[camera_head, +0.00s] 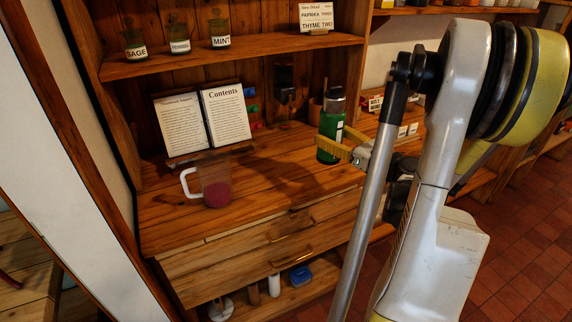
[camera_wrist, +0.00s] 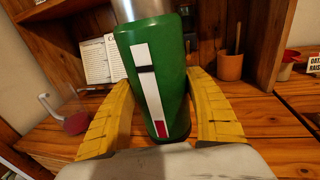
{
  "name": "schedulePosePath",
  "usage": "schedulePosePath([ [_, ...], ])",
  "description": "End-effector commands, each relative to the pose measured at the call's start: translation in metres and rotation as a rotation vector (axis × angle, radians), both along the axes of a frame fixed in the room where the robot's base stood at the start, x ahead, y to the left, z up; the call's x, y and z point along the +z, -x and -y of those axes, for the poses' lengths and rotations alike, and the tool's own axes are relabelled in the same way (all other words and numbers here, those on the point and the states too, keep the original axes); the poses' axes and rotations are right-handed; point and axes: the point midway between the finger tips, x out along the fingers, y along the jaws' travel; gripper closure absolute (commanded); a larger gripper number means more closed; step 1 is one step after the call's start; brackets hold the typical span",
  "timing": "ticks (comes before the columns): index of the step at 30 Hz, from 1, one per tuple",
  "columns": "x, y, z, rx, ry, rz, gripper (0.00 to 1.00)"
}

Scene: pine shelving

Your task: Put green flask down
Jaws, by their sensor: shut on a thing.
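The green flask (camera_head: 331,130) has a metallic cap and a white label strip. It is upright at the right part of the wooden counter (camera_head: 270,178) in the head view. My gripper (camera_head: 345,150) has its yellow fingers around the flask's lower body. In the wrist view the green flask (camera_wrist: 160,80) fills the middle, between the two yellow fingers (camera_wrist: 160,112). The flask's base is close to the counter surface; whether it touches is hard to tell.
A jug (camera_head: 214,183) with reddish contents stands on the counter's left. An open book (camera_head: 204,118) stands behind it. A terracotta pot (camera_wrist: 230,66) holding a utensil stands behind the flask. Labelled jars (camera_head: 220,34) line the shelf above. The front middle counter is clear.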

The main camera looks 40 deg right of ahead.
Motion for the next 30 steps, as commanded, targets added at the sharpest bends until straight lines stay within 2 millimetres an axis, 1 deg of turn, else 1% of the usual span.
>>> schedulePosePath([
  [1,-0.012,-0.012,-0.007,0.007,0.000,0.001,0.79],
  [6,-0.037,-0.048,-0.025,0.006,-0.001,0.000,0.79],
  [9,-0.047,-0.065,-0.034,0.004,-0.001,0.000,0.79],
  [12,-0.054,-0.077,-0.039,0.002,-0.001,0.000,0.79],
  [15,-0.056,-0.082,-0.041,0.000,-0.001,0.000,0.79],
  [18,-0.062,-0.083,-0.041,-0.001,-0.001,0.000,0.79],
  [20,-0.069,-0.083,-0.041,-0.001,-0.001,0.000,0.79],
  [25,-0.096,-0.083,-0.041,-0.001,-0.001,0.000,0.79],
  [27,-0.098,-0.083,-0.041,-0.001,-0.001,0.000,0.79],
  [30,-0.096,-0.083,-0.041,-0.001,-0.001,0.000,0.79],
])
